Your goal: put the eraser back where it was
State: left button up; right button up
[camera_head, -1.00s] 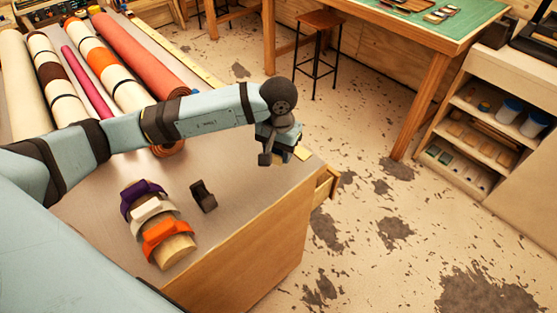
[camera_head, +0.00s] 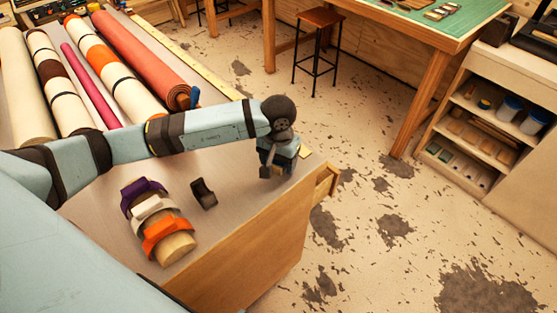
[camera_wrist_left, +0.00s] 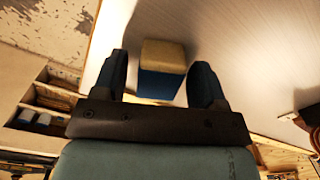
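The eraser (camera_wrist_left: 161,84), a block with a beige part and a blue part, shows in the left wrist view between the two fingers of my left gripper (camera_wrist_left: 160,64). A gap shows on each side of it, so the fingers are open around it and not closed on it. Whether it touches the table is hard to tell. In the head view my left gripper (camera_head: 276,170) is low over the table's right corner and hides the eraser. My right gripper is in neither view.
Several long rolls, including a red one (camera_head: 140,58), lie at the table's back left. A short roll with purple, white and orange clips (camera_head: 152,209) and a dark clip (camera_head: 203,193) lie in front. A drawer (camera_head: 326,183) sticks out at the right corner.

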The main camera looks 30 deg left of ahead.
pick_arm(q)
jog(key=shift+r, duration=0.4)
notch_tip(320, 180, up, 12)
jog(key=b, duration=0.1)
jog(key=shift+f, duration=0.2)
dwell(0.4)
